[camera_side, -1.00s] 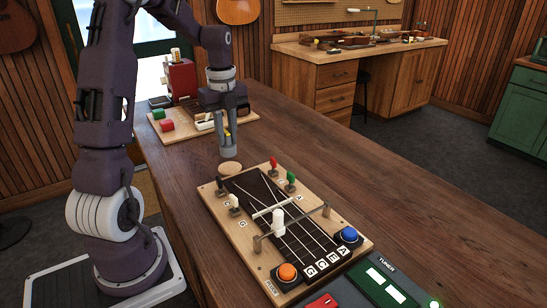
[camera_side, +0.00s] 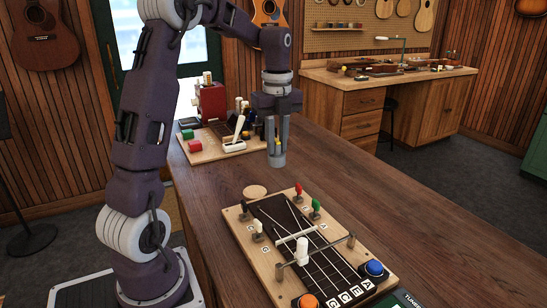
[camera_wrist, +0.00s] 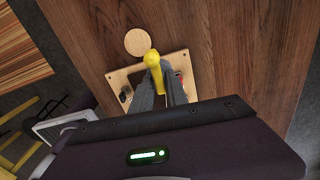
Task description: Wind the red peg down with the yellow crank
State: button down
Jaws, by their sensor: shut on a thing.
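My gripper (camera_side: 277,155) is shut on the yellow crank (camera_side: 278,143), above the table and behind the peg board. The crank's yellow end (camera_wrist: 153,60) shows between my fingers in the wrist view; most of the rest is hidden by them. The red peg (camera_side: 298,192) stands at the far edge of the wooden board (camera_side: 237,225), apart from the crank. A green peg (camera_side: 316,207) stands beside it on the right. A black peg (camera_side: 248,195) and a white peg (camera_side: 257,228) stand on the board's left side.
Behind, a wooden tray (camera_side: 206,156) carries red and green blocks and a white lever (camera_side: 238,129). Orange (camera_side: 307,301) and blue (camera_side: 374,268) buttons sit at the near end.

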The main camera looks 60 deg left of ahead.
jog(key=r, duration=0.1)
send_over(299, 184)
jog(key=shift+m, duration=0.4)
jog(key=shift+f, duration=2.45)
jog(key=shift+f, duration=1.15)
jog(key=m, duration=0.3)
jog(key=m, duration=0.2)
jog(key=shift+m, duration=0.3)
